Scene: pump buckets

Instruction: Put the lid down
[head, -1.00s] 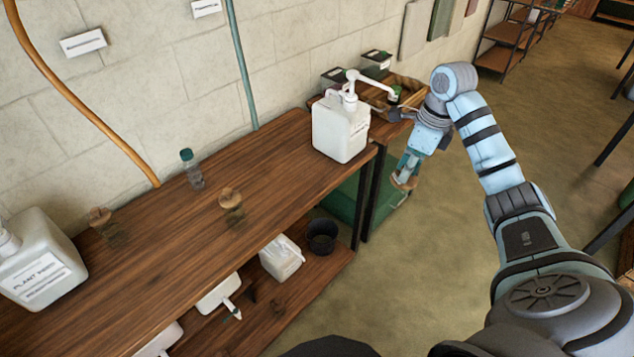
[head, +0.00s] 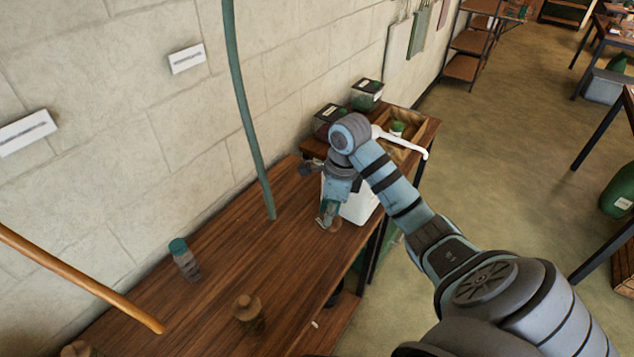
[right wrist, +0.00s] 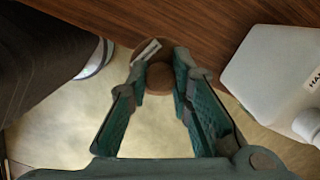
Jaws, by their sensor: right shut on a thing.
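The lid is a round brown piece with a knob (right wrist: 160,76), seen in the right wrist view between my right fingertips. My right gripper (head: 328,219) is shut on it by the knob. In the head view the gripper is over the far part of the wooden bench (head: 228,250), in front of the white pump container (head: 359,208). Only a little of the lid shows there. The right wrist view shows the lid near the bench edge, with the container (right wrist: 275,70) to its right. I cannot tell the lid's height above the bench. My left gripper is out of view.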

